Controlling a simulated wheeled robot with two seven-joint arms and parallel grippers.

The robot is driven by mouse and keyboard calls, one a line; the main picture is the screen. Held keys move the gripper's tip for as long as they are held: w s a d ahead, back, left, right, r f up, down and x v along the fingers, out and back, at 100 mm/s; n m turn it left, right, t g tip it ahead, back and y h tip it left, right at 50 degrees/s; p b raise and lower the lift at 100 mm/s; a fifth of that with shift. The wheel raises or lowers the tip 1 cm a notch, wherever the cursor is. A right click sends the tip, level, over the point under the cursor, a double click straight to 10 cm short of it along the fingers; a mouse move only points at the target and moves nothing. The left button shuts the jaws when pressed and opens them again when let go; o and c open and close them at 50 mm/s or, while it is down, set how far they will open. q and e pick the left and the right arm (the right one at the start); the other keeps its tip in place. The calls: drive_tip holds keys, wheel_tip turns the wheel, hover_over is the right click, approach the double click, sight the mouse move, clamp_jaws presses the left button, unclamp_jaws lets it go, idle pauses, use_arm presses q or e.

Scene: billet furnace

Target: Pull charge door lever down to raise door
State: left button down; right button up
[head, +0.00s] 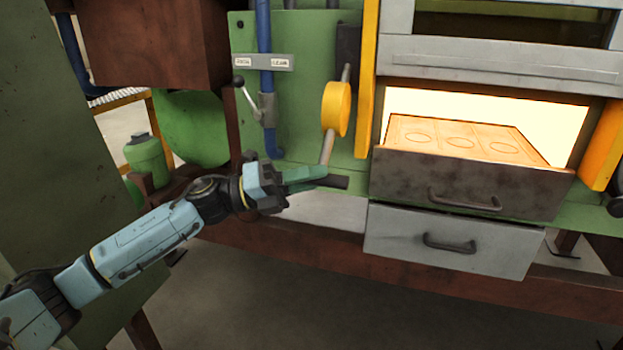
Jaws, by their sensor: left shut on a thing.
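The lever (327,148) is a grey rod from a yellow round hub (336,108) on the green furnace panel. It points down, and a dark grip (335,182) is at its low end. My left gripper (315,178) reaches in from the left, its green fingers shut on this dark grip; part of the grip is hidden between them. A grey door panel (500,62) stands above the bright glowing furnace opening (490,108); I take it for the charge door. My right gripper is not in view.
A dark drawer front (470,185) with a handle stands before the glow, with a grey drawer (450,242) below. A small black-knobbed valve lever (246,95) and blue pipe (265,40) are left of the hub. Yellow posts (366,80) flank the opening. Floor below is clear.

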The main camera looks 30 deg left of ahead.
use_arm(q)
drive_tip(key=shift+w+f, duration=0.1)
drive_tip(key=shift+f, duration=0.1)
drive_tip(key=c, duration=1.3)
unclamp_jaws()
drive_tip(key=shift+w+a+f, duration=0.1)
drive_tip(key=shift+w, duration=0.05)
drive_tip(key=shift+o, duration=0.2)
drive_tip(key=shift+s+a+f, duration=0.1)
drive_tip(key=shift+s+a, duration=0.3)
drive_tip(key=shift+a, duration=0.05)
drive_tip(key=p+v, duration=0.1)
drive_tip(key=v, duration=1.1)
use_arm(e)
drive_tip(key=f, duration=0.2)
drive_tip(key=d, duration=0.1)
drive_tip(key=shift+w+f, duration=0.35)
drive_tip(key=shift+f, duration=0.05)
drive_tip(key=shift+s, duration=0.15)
